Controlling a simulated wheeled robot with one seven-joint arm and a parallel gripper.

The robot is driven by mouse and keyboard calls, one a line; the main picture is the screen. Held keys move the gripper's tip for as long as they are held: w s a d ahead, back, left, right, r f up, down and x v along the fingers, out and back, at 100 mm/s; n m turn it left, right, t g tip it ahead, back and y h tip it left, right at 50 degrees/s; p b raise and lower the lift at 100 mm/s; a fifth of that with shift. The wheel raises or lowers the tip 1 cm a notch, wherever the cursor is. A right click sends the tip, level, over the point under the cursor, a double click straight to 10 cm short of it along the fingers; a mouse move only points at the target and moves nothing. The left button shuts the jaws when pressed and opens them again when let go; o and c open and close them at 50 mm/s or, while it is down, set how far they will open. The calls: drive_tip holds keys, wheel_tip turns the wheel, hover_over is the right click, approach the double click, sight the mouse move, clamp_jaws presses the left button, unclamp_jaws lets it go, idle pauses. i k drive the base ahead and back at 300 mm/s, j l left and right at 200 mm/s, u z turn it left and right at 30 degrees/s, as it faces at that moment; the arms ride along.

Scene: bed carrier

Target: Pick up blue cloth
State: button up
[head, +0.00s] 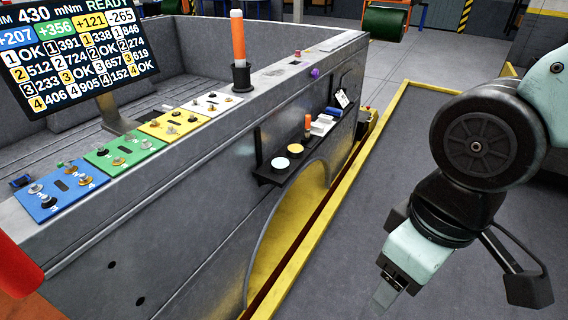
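I cannot make out a blue cloth for certain. A small dark-blue item (22,182) lies on the left ledge behind the blue panel, too small to identify.
The grey carrier wall (190,235) carries blue, green, yellow and white knob panels, a screen (75,55) and an orange-handled tool (238,40). The black shelf (285,165) juts from its side above a yellow arch. Yellow-edged grey floor (440,120) lies open at right.

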sight(334, 111)
drive_tip(key=i+l+u, duration=0.1)
drive_tip(key=u, duration=0.3)
drive_tip(key=i+l+u, duration=0.1)
drive_tip(key=u, duration=0.35)
drive_tip(key=l+u, duration=0.2)
drive_tip(key=u, duration=0.2)
drive_tip(key=i+l+u, duration=0.1)
drive_tip(key=u, duration=0.3)
drive_tip(key=l+u, duration=0.2)
drive_tip(key=l, duration=0.5)
drive_tip(key=l+u, duration=0.2)
drive_tip(key=l, duration=0.5)
drive_tip(key=l+u, duration=0.2)
drive_tip(key=l, duration=0.55)
drive_tip(key=k+l+u, duration=0.2)
drive_tip(key=l, duration=1.6)
